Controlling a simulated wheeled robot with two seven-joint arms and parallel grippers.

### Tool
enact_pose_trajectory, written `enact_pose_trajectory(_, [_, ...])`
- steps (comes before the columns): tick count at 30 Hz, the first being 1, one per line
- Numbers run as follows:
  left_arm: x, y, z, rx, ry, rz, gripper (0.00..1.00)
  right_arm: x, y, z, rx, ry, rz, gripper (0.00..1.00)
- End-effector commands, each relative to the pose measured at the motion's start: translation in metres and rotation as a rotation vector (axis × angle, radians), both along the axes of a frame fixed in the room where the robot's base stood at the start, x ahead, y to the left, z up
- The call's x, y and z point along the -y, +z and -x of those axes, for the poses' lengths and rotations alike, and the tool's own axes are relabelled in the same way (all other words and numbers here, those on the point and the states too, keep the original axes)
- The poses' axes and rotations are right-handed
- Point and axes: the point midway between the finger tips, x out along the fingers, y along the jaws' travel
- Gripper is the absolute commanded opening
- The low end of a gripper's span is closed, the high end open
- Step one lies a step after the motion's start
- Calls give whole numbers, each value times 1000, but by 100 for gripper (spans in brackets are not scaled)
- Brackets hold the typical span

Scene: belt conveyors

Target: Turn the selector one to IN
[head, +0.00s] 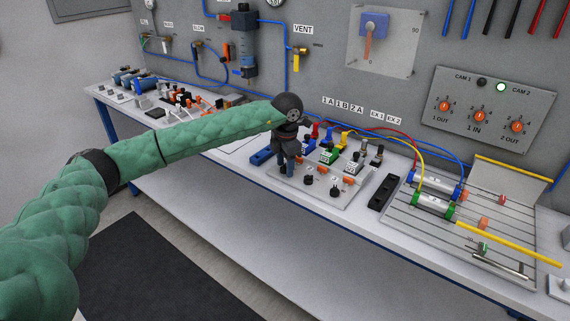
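My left arm comes in from the left in a green padded sleeve. Its dark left gripper (286,168) points down over the left part of a bench panel (290,185) and hides what lies right beneath it. Whether its fingers hold anything cannot be made out. Two black knobs stand on that panel to the right of the gripper, a left knob (308,179) and a right knob (334,191); their markings are too small to read. A wall panel (460,120) carries orange knobs, with the middle one (479,116) above the label "1 IN". My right gripper is out of view.
Valves with blue, red, yellow and green fittings (327,153) stand behind the bench panel. A black block (384,192) lies to its right. Farther right, a slotted plate (480,225) holds cylinders with hoses. The bench front edge (240,200) is clear.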

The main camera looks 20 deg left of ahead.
Motion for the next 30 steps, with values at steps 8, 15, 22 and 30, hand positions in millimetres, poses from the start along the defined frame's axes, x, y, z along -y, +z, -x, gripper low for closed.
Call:
enact_pose_trajectory(8, [0,12,0,3,1,0,47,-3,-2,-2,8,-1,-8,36])
enact_pose_trajectory(15, [3,49,1,3,0,0,47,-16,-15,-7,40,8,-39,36])
enact_pose_trajectory(22, [4,73,3,1,0,0,47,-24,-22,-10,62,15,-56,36])
enact_pose_trajectory(30, [4,78,3,0,0,0,47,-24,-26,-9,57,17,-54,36])
